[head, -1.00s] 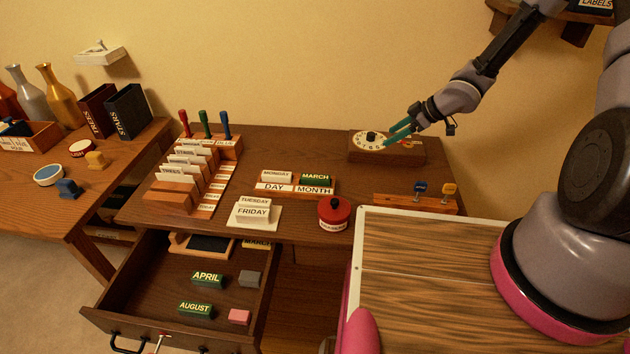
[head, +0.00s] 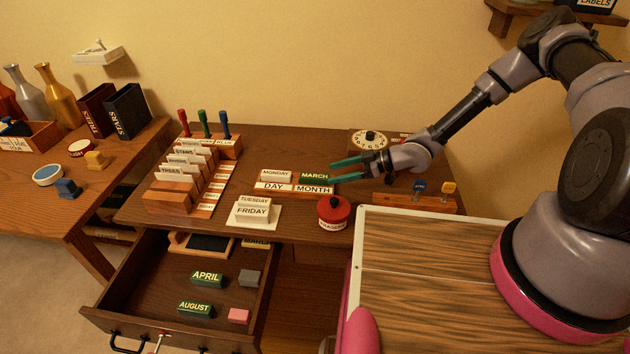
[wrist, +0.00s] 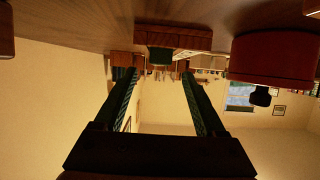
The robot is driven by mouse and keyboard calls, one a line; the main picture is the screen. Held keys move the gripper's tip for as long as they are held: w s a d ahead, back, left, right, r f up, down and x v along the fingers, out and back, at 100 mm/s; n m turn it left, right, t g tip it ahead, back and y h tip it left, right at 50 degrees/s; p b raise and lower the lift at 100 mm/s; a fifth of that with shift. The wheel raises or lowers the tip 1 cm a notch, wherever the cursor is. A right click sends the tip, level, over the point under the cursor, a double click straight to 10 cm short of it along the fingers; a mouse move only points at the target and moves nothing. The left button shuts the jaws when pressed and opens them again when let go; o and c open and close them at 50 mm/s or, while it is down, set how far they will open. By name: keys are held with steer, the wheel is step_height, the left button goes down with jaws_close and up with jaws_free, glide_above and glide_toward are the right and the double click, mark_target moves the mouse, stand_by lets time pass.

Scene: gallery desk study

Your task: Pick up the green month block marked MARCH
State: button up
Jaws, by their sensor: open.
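The green block marked MARCH (head: 314,177) stands on the right side of the wooden DAY/MONTH holder (head: 262,187) on the desk. My gripper (head: 332,171) is open and empty, with its teal fingers pointing left, just right of the block. In the head view the fingertips come close to its right end; I cannot tell if they touch. In the wrist view, a dark green block (wrist: 160,56) shows beyond and between the fingertips (wrist: 160,72), against the wooden holder (wrist: 180,36). Its lettering cannot be read there.
A white MONDAY block (head: 276,176) stands left of the green block. A red lidded pot (head: 334,210) is in front of my gripper. A dial box (head: 385,152) and a peg rail (head: 395,200) are near the arm. The open drawer holds APRIL (head: 207,279) and AUGUST (head: 195,309) blocks.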

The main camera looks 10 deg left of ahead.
mark_target(321, 176)
steer(key=x, duration=0.5)
steer(key=shift+w+f, duration=0.1)
jaws_close()
